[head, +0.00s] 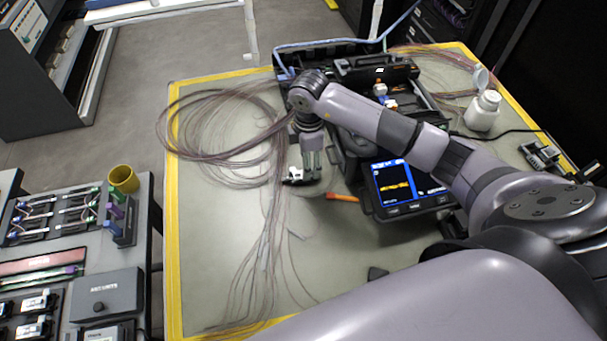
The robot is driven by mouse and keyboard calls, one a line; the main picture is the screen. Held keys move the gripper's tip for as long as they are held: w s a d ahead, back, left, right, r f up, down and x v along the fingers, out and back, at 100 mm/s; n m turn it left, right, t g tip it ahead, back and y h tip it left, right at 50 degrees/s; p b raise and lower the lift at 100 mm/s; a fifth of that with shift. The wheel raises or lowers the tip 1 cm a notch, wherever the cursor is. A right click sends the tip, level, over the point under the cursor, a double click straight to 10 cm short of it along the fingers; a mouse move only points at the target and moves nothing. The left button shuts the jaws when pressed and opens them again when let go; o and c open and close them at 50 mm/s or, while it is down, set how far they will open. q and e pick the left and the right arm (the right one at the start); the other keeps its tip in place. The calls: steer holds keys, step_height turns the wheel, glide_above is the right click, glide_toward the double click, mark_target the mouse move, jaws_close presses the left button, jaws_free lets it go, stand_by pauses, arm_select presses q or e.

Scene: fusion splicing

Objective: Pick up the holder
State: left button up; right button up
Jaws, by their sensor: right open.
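My right gripper (312,170) points down over the mat, just left of the splicer. Its fingers look apart. A small dark and silver piece (293,178), which looks like the holder, lies at the fingertips. It is partly hidden by them, and I cannot tell whether they touch it. My left gripper is not in view.
The fusion splicer (352,160) with its lit screen (398,185) stands close right of the gripper. Loose fibre coils (215,130) lie to the left. An orange tool (342,197) lies in front. A white bottle (483,110) stands at the right. The mat's front is fairly clear.

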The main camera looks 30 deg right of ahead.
step_height(320, 180, down, 4)
steer(key=shift+f+p, duration=0.2)
steer(key=shift+p, duration=0.25)
steer(key=shift+c, duration=0.3)
steer(key=shift+r, duration=0.1)
jaws_close()
